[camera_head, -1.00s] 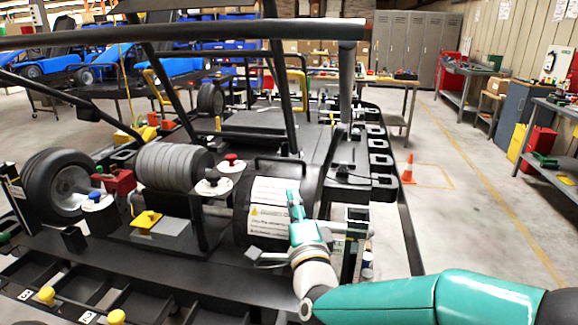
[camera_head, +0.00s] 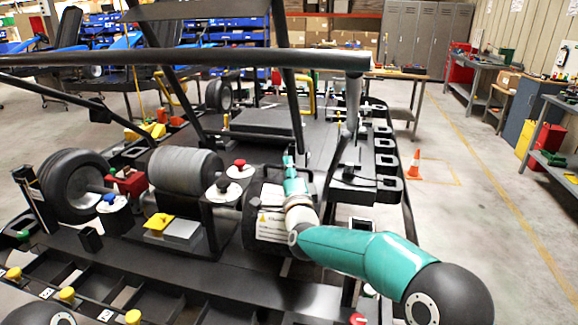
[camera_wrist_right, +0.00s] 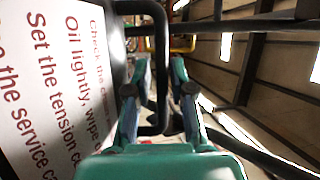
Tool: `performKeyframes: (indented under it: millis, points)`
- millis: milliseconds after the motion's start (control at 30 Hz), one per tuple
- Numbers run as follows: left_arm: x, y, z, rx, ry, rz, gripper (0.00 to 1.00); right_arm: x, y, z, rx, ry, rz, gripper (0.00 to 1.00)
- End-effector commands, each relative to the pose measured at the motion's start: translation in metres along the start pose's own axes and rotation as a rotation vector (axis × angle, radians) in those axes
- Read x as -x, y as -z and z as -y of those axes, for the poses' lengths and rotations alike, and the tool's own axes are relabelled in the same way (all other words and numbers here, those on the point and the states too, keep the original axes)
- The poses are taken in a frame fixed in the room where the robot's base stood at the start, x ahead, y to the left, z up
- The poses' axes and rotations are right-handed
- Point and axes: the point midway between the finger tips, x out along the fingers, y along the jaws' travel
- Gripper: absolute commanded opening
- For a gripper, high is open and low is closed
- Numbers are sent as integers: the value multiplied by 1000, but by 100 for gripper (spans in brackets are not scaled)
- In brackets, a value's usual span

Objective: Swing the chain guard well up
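The chain guard (camera_head: 264,212) is a dark rounded cover with a white printed label, right of the ribbed drum in the head view. Its label fills the left of the wrist view (camera_wrist_right: 60,85). A black loop handle (camera_wrist_right: 161,60) stands beside the label. My right gripper (camera_head: 289,163) is at the guard's far upper side, partly hidden by its own wrist. In the wrist view my right gripper (camera_wrist_right: 161,75) has its fingers apart, with the handle bar between them. I cannot tell whether either finger touches it. My left gripper is not in view.
A dark ribbed drum (camera_head: 185,174) and a black wheel (camera_head: 72,187) are to the left. A long dark bar (camera_head: 190,59) crosses above the stand. An orange cone (camera_head: 414,165) stands on open floor at right.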

Motion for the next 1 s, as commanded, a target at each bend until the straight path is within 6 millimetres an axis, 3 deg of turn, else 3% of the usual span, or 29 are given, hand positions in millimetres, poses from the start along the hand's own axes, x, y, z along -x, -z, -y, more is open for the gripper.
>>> performKeyframes:
  millis: [267,433,800,1000]
  points:
    - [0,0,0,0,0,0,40,-2,0,-1,0,-1,1,23]
    - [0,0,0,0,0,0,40,-1,0,-1,0,-1,1,0]
    - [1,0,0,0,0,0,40,-2,0,-1,-1,-5,1,0]
    - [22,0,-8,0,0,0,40,-16,7,13,-23,-61,-4,0]
